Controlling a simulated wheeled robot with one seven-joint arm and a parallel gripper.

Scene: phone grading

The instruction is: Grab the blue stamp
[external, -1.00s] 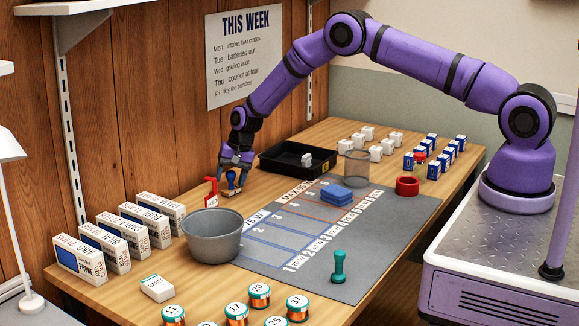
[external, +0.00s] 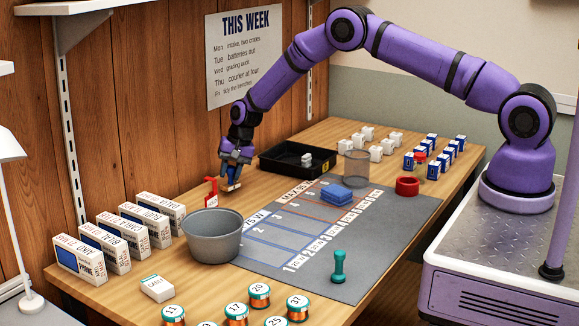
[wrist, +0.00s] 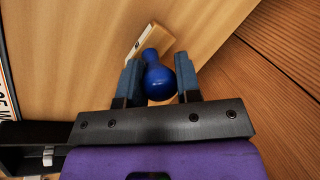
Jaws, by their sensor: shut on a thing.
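The blue stamp has a round blue handle, seen in the wrist view (wrist: 158,80), above a pale wooden block base. My gripper (wrist: 158,82) is shut on the handle, one finger on each side. In the external view my gripper (external: 234,168) holds the blue stamp (external: 233,184) upright or nearly so, a little above the wooden table near the back wall. The fingers hide much of the stamp there.
A grey bowl (external: 212,238) is in front, a black tray (external: 290,170) to the right.

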